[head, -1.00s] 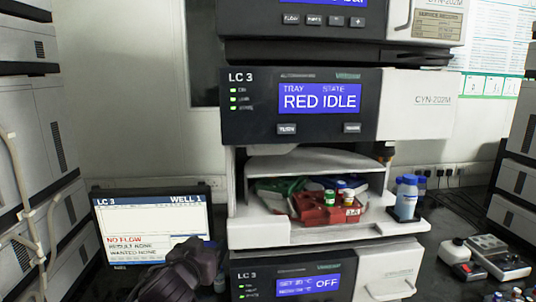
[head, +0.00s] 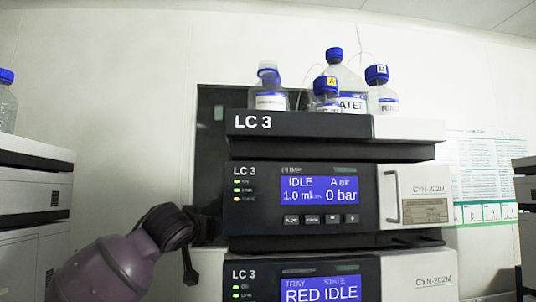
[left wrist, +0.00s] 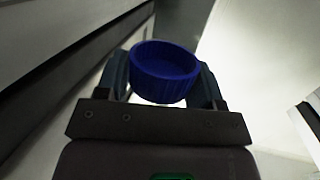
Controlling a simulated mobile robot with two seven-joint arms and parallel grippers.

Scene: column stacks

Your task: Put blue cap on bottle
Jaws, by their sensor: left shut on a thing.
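My left gripper (left wrist: 163,82) is shut on a blue cap (left wrist: 165,72) in the left wrist view, with a finger on each side. The cap is ribbed and its hollow side shows. In the head view my left arm comes in at lower left, left of the instrument stack; the cap cannot be made out there. A clear bottle (head: 270,100) with no blue cap on its neck stands at the left on top of the stack. My right gripper is not in view.
Behind and right of that bottle stand bottles with blue caps: a small one (head: 326,92), a large one marked WATER (head: 347,72) and one at the right (head: 382,95). The top unit (head: 300,125) has a front edge below them. Another capped bottle (head: 6,105) stands far left.

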